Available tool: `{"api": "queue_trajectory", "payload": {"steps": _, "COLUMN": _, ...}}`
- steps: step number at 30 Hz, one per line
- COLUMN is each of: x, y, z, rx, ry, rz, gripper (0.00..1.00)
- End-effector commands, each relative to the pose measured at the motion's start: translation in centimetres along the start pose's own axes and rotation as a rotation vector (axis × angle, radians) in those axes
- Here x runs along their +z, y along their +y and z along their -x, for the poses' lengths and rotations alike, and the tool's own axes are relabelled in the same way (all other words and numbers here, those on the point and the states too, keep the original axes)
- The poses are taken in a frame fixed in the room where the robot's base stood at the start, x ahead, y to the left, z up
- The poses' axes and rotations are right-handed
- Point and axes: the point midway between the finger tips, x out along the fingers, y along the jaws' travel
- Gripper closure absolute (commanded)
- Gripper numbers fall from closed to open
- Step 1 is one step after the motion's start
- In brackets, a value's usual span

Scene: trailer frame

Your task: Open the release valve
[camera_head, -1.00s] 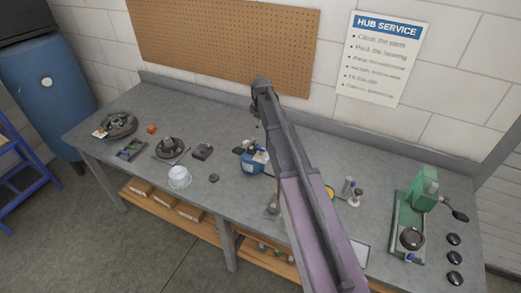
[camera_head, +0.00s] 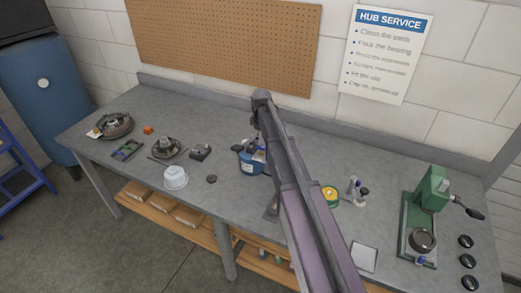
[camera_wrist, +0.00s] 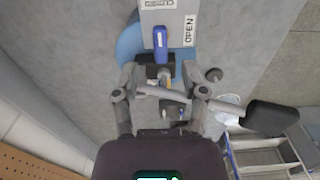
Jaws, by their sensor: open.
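The release valve's blue lever (camera_wrist: 161,44) shows in the wrist view at the top middle, in front of a grey plate (camera_wrist: 170,14). The plate reads OPEN on its right side; a second label at its top is cut off. My gripper (camera_wrist: 160,72) is open, with one finger on each side just below the lever, and nothing is visibly clamped. The rounded blue body (camera_wrist: 130,45) lies behind. In the head view the blue unit (camera_head: 250,165) stands mid-bench under my arm, which hides part of it and most of my gripper.
In the wrist view, a grey bar with a black grip (camera_wrist: 270,118) crosses near the fingers. On the bench (camera_head: 215,110) are a white bowl (camera_head: 175,178), a hub part (camera_head: 167,147), a yellow-green tin (camera_head: 330,196) and a green press (camera_head: 428,205). The back strip is clear.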

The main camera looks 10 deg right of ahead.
Motion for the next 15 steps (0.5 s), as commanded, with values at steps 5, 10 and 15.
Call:
{"api": "queue_trajectory", "payload": {"steps": 5, "x": 0.0, "y": 0.0, "z": -1.8, "rx": 0.000, "ry": 0.000, "rz": 0.000, "gripper": 0.44}}
{"api": "queue_trajectory", "payload": {"steps": 10, "x": 0.0, "y": 0.0, "z": -2.9, "rx": 0.000, "ry": 0.000, "rz": 0.000, "gripper": 0.44}}
{"api": "queue_trajectory", "payload": {"steps": 15, "x": 0.0, "y": 0.0, "z": -3.7, "rx": 0.000, "ry": 0.000, "rz": 0.000, "gripper": 0.44}}
